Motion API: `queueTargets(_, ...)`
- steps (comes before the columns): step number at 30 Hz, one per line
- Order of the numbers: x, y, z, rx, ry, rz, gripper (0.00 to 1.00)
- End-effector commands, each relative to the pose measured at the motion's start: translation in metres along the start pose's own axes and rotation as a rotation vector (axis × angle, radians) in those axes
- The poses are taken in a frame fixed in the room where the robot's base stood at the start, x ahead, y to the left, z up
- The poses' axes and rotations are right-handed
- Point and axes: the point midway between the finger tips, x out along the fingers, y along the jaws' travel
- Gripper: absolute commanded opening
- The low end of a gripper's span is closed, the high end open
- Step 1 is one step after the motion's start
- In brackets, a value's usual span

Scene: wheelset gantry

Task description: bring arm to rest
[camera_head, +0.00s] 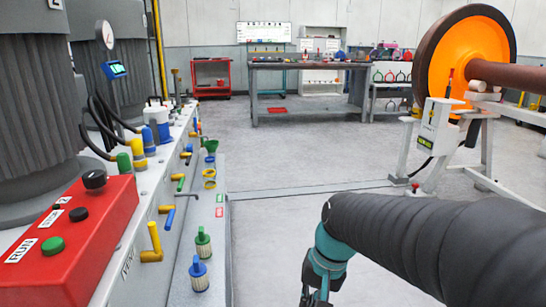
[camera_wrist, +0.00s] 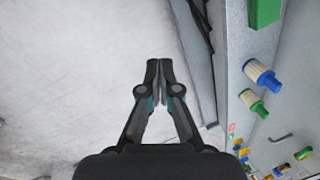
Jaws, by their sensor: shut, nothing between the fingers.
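My gripper (camera_wrist: 158,72) is shut and empty in the wrist view, with its fingertips together over the bare grey floor. In the head view my arm, in a black ribbed sleeve, reaches in from the right. Its teal wrist end shows at the bottom centre, pointing down, and part of my gripper (camera_head: 316,298) is cut off by the lower edge. The gripper is apart from the machine bench at the left and touches nothing that I can see.
A grey machine bench (camera_head: 172,215) with coloured valves and a red control box (camera_head: 75,240) stands at the left. An orange wheel (camera_head: 462,62) on a white stand is at the right. A workbench (camera_head: 308,66) stands at the back. The middle floor (camera_head: 290,150) is clear.

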Motion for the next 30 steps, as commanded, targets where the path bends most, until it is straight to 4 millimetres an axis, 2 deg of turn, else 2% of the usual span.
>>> queueTargets(1, -0.007, 0.012, 0.007, -0.055, 0.049, 0.023, 0.00)
queueTargets(6, -0.023, 0.047, 0.028, -0.206, 0.186, 0.106, 0.00)
queueTargets(13, -0.043, 0.081, 0.061, -0.248, 0.330, 0.180, 0.00)
queueTargets(18, -0.060, 0.088, 0.077, -0.234, 0.415, 0.183, 0.00)
queueTargets(22, -0.071, 0.088, 0.081, -0.225, 0.461, 0.179, 0.00)
queueTargets(30, -0.074, 0.089, 0.081, -0.216, 0.471, 0.180, 0.00)
